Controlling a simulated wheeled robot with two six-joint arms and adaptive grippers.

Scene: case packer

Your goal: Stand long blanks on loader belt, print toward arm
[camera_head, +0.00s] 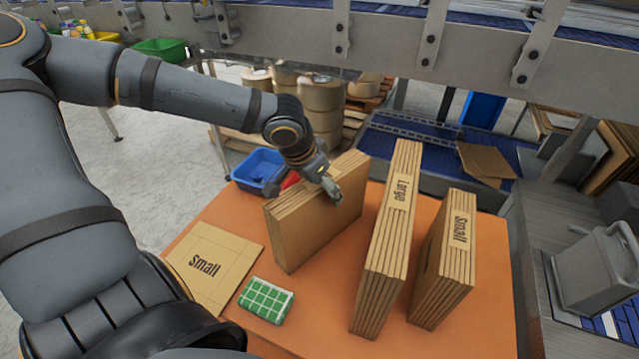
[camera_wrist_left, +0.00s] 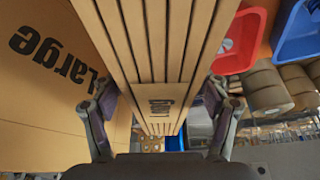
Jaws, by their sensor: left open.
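Three stacks of brown cardboard blanks stand on edge on the orange table (camera_head: 215,232). The left stack (camera_head: 315,225) has its label hidden by my gripper. The middle stack (camera_head: 385,255) reads "Large" and the right stack (camera_head: 443,260) reads "Small". My left gripper (camera_head: 328,186) is at the top edge of the left stack. In the left wrist view the open left gripper (camera_wrist_left: 162,105) has one finger on each side of a stack (camera_wrist_left: 160,45); contact cannot be told. A blue belt (camera_head: 405,146) lies behind the table with loose brown blanks (camera_head: 486,162) on it. My right gripper is not in view.
A flat blank marked "Small" (camera_head: 210,268) and a green checked pack (camera_head: 266,300) lie at the table's front left. A blue bin (camera_head: 258,168) and a red object (camera_head: 290,180) are behind the left stack. A metal conveyor frame (camera_head: 390,38) crosses above. A grey machine (camera_head: 598,270) stands right.

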